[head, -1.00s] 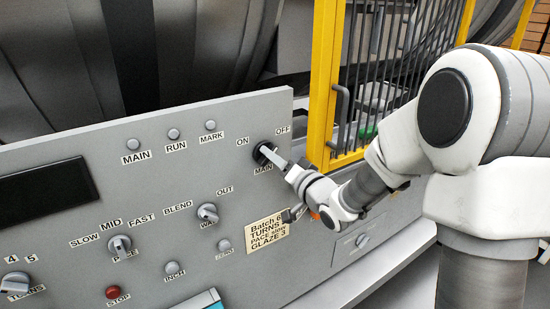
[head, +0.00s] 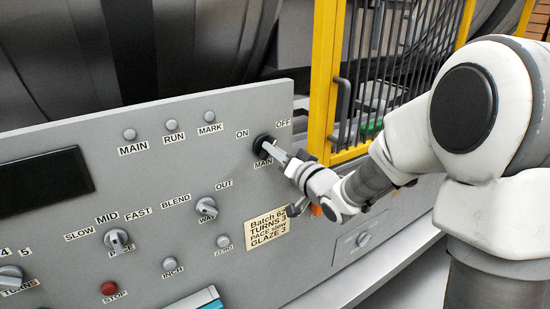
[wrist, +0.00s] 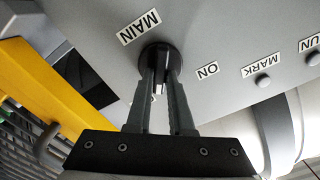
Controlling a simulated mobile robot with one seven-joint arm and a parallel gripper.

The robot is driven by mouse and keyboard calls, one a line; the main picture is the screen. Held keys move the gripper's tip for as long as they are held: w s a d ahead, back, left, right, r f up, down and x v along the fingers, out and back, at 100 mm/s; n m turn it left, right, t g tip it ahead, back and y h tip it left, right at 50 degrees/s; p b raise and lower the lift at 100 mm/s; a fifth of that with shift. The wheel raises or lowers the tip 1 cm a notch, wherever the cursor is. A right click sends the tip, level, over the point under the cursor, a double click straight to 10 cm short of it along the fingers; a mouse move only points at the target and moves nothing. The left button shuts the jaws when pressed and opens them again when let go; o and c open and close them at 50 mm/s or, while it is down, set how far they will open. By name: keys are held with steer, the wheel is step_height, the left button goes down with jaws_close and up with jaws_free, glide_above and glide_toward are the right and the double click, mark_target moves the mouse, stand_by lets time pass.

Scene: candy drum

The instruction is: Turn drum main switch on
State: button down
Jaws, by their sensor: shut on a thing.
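The main switch (head: 263,145) is a dark round rotary knob at the upper right of the grey control panel, between the ON and OFF labels and above the MAIN label. It also shows in the wrist view (wrist: 160,56). My gripper (head: 270,150) reaches it from the right. The MAIN lamp (head: 130,134) looks grey and unlit.
A yellow guard frame (head: 322,75) with black bars stands right behind the panel. Below my gripper are a note card (head: 268,228) and the OUT/WAY knob (head: 206,207). The PACE knob (head: 116,240) and red STOP button (head: 108,288) are lower left.

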steer(key=shift+s+a+f+n+b, duration=0.1)
steer(key=shift+a+n+b, duration=0.05)
steer(key=shift+n+b, duration=3.85)
steer(key=shift+s+a+n+b, duration=0.1)
steer(key=shift+n+b, duration=3.8)
steer(key=shift+b, duration=0.1)
steer(key=c, duration=0.8)
jaws_free()
steer(key=p+v, duration=0.1)
steer(key=v, duration=1.6)
steer(key=shift+s+p, duration=0.2)
steer(key=shift+p, duration=0.2)
